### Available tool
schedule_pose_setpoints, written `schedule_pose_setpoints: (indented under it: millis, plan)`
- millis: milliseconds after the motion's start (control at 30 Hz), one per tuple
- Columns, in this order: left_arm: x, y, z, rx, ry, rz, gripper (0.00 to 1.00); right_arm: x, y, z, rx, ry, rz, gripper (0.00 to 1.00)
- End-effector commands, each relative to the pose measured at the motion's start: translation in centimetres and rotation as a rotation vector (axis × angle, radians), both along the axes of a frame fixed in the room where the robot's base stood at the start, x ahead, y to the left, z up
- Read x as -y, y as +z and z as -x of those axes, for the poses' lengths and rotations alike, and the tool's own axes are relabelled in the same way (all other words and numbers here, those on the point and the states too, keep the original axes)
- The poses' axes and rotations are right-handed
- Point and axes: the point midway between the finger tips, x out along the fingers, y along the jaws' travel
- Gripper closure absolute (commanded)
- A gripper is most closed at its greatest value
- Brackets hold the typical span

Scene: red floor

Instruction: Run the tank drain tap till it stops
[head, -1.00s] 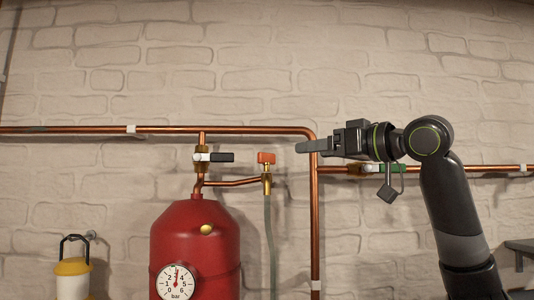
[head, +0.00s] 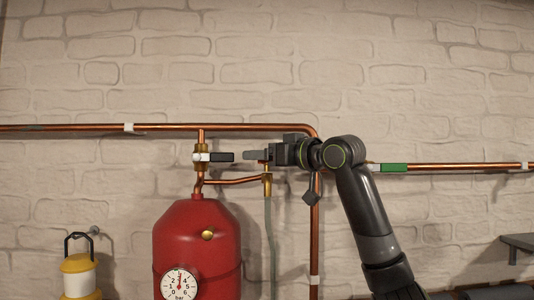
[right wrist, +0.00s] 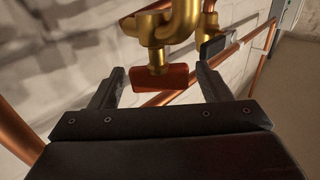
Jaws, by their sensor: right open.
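The drain tap has a brass body (head: 267,186) on a short copper branch beside the red tank (head: 196,250); a grey hose hangs below it. In the head view its red handle is mostly hidden behind my right gripper (head: 250,156). The right wrist view shows the red handle (right wrist: 160,77) between my right gripper's two open fingers (right wrist: 155,84), with a gap on each side. The brass tap body (right wrist: 181,25) also shows there. I cannot tell whether any finger touches the handle. My left gripper is not in view.
A black-handled valve (head: 220,157) sits just left of my right fingertips. A copper pipe (head: 314,240) runs down behind my right arm. A round gauge (head: 179,284) is on the tank. A yellow-and-white lantern (head: 78,275) hangs at lower left.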

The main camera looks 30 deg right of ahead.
Motion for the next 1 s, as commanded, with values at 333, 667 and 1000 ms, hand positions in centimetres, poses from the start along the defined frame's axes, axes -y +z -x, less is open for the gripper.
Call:
schedule_pose_setpoints:
  millis: [333, 667, 1000]
  plan:
    - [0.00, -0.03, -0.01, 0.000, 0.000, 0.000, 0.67, 0.02, -0.04, 0.03, -0.001, 0.000, -0.001, 0.57]
    - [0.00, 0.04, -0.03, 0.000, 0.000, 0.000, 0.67, -0.01, 0.00, 0.04, -0.001, -0.011, -0.001, 0.74]
    - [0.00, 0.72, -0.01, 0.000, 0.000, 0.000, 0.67, -0.18, 0.13, 0.03, 0.001, -0.170, 0.000, 0.74]
